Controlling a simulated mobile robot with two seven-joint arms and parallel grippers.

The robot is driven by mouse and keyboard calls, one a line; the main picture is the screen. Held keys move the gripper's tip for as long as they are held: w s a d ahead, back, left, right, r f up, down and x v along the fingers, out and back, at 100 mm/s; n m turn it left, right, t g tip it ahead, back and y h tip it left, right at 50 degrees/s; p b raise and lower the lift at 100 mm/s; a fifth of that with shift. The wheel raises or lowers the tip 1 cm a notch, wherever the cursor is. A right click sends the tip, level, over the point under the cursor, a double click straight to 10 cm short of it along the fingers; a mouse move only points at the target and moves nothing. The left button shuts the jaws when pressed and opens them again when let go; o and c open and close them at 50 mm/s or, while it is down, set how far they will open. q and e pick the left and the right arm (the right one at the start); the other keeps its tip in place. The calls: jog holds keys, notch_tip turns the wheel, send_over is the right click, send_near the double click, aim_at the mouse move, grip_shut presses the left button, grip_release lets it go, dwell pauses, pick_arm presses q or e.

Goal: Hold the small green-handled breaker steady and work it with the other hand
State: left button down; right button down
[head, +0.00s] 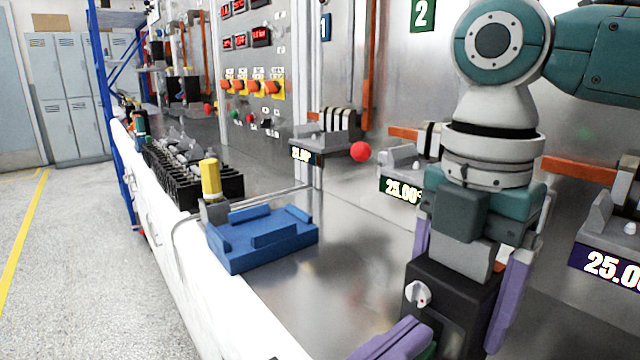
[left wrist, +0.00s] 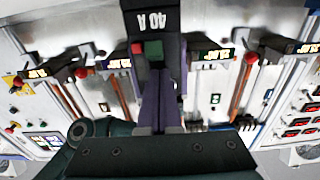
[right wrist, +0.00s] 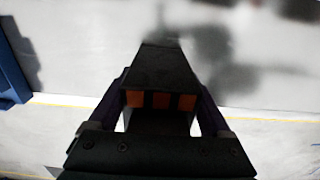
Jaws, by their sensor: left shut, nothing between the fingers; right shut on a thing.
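The small breaker (head: 436,280) is a black box with a white knob on one face. My right gripper (head: 455,305) is shut around it from above, with purple fingers on both sides, and holds it over the bench front. In the right wrist view, the breaker (right wrist: 165,70) sits between the fingers and shows orange terminals. In the left wrist view, the breaker (left wrist: 152,22) shows "40 A" upside down, a green handle (left wrist: 153,48) and a red patch. My left gripper (head: 400,338) is shut and empty, its tips close at the handle; I cannot tell whether they touch.
A blue tray (head: 262,257) stands on the metal bench to the left, with a yellow-topped post (head: 210,180) and a black rack (head: 170,172) behind it. Panel stations with 25.00 displays (head: 402,191) and a red ball knob (head: 360,152) line the back. Bare bench lies between tray and breaker.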

pick_arm(q)
jog(key=shift+r, duration=0.15)
jog(key=v, duration=0.7)
dwell(0.7)
jog(key=c, duration=1.5)
grip_release()
jog(key=shift+s+a, duration=0.1)
jog(key=o, duration=0.5)
jog(key=s+a+f, duration=0.3)
jog(key=shift+a, duration=0.35)
jog(key=shift+o, duration=0.6)
jog(key=shift+s+a+f, duration=0.15)
jog(key=shift+a, duration=0.05)
jog(key=shift+o, duration=0.6)
jog(key=shift+w+d, duration=0.25)
jog(key=x, duration=1.1)
jog(key=shift+d+f, duration=0.1)
jog(key=shift+f, duration=0.15)
jog(key=shift+c, duration=0.4)
